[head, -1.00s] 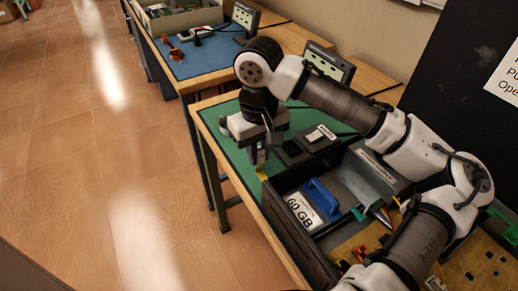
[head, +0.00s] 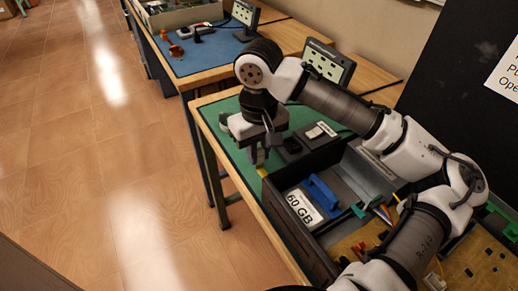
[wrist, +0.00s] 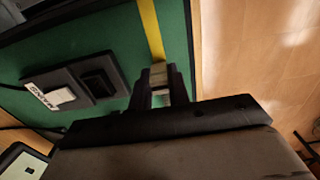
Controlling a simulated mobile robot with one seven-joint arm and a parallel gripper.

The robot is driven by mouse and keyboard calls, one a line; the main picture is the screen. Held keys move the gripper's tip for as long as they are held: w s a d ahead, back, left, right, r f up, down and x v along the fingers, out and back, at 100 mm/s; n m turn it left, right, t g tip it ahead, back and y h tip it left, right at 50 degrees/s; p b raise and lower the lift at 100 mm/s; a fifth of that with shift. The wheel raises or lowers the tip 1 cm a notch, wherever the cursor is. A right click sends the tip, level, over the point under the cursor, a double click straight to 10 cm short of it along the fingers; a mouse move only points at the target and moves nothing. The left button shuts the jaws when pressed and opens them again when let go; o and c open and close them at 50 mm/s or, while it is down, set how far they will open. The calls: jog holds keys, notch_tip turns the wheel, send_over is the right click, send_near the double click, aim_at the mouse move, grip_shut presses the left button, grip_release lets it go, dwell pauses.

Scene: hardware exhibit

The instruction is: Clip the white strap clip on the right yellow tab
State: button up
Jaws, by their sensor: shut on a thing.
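My gripper (head: 258,157) hangs pointing down above the left end of the green mat, near the table's front left edge. In the wrist view its dark fingers (wrist: 160,88) are shut on a small pale piece that looks like the white strap clip (wrist: 158,72). It is too small and partly hidden to make out its shape. A yellow strip (wrist: 151,30) runs on the green mat up to the fingertips; a bit of it shows below the gripper in the head view (head: 262,172). I cannot tell which yellow part is the right tab.
A small monitor (head: 328,62) stands behind. Open floor is at left.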

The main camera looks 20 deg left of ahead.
aim_at(257, 170)
jog(key=shift+s+f+b, duration=0.1)
jog(key=shift+f+b, duration=0.65)
jog(key=shift+f, duration=0.8)
dwell(0.9)
jog(key=shift+s+f, duration=0.1)
jog(key=shift+f, duration=0.1)
dwell(0.7)
jog(key=o, duration=0.8)
jog(key=shift+s+a+r, duration=0.1)
jog(key=o, duration=0.4)
jog(key=shift+c, duration=0.2)
jog(key=shift+r+p, duration=0.75)
jog(key=shift+p, duration=0.35)
